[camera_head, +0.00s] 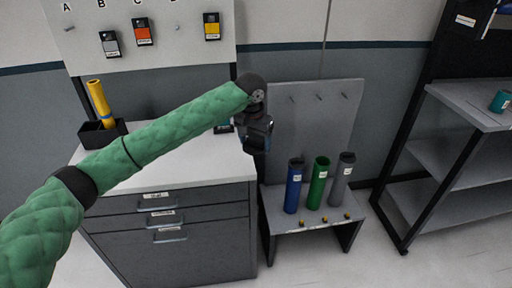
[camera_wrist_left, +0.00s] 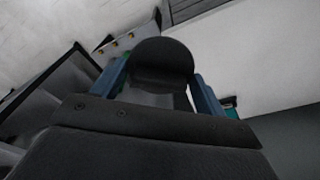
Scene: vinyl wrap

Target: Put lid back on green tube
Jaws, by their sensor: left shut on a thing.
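The green tube (camera_head: 318,183) stands upright on a small low table, between a blue tube (camera_head: 293,186) and a grey tube (camera_head: 341,181). Its top looks open, with green inside showing; the other two have dark tops. My left gripper (camera_head: 258,138) is in front of the grey back panel, above and to the left of the tubes, apart from them. In the left wrist view its blue fingers (camera_wrist_left: 165,85) are shut on a round black lid (camera_wrist_left: 163,60). My right gripper is not in view.
The low table (camera_head: 282,225) has several small yellow knobs along its front. A drawer cabinet (camera_head: 190,165) with a black holder (camera_head: 100,133) and yellow roll stands left. A shelf rack (camera_head: 450,156) with a teal object (camera_head: 501,101) stands right.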

